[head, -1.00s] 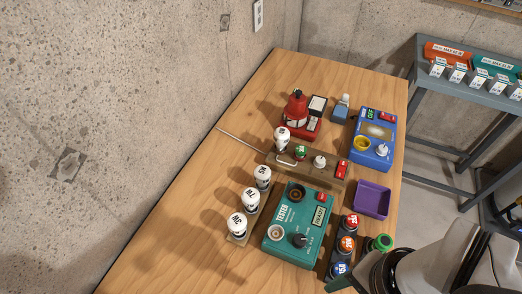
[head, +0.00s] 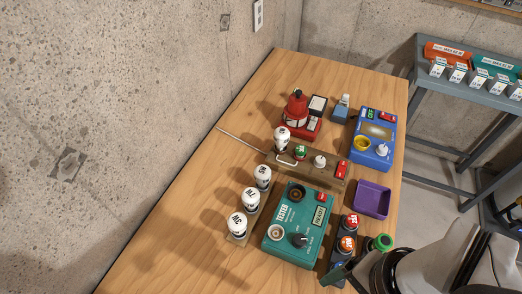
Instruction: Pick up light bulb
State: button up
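White bulb-shaped pieces with black letters stand upright in a row on a wooden strip: one at the front (head: 237,224), one in the middle (head: 251,199) and one at the back (head: 262,177). A similar white bulb (head: 281,138) stands at the left end of a wooden board. Which of them is the task's light bulb I cannot tell. My gripper (head: 345,273) is at the lower right, by the front end of the dark rack, apart from the white bulbs. Its fingers are dark and partly hidden by my arm, so its opening is unclear.
A teal tester box (head: 297,225) stands right of the bulb row. A dark rack holds round red (head: 351,221) and orange (head: 346,243) pieces. A purple tray (head: 372,199), blue device (head: 372,138) and red device (head: 297,113) stand farther back. The table's left side is clear.

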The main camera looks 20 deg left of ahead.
jog(key=shift+o, duration=0.7)
